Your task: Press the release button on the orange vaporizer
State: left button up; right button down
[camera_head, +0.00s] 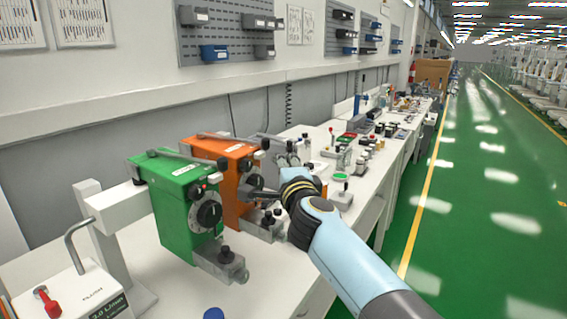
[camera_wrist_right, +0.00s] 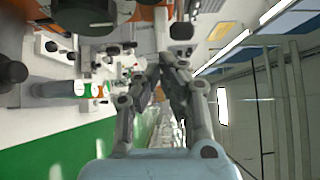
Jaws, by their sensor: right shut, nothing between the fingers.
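The orange vaporizer (camera_head: 222,165) stands upright on the bench behind the green one, with a dark dial on its front and a bar across its top. A small dark knob (camera_head: 247,164) shows high on its front; I cannot tell if this is the release button. My left gripper is out of view.
The green vaporizer (camera_head: 178,205) stands close in front of the orange one. A white device with a red knob (camera_head: 75,295) is at the lower left. Several small items crowd the bench beyond. The green floor (camera_head: 480,230) to the right is clear.

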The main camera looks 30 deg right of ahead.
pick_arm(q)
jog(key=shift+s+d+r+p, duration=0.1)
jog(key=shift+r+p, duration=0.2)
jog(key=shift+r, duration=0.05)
pick_arm(e)
jog(key=v, duration=1)
jog(key=shift+d, duration=0.2)
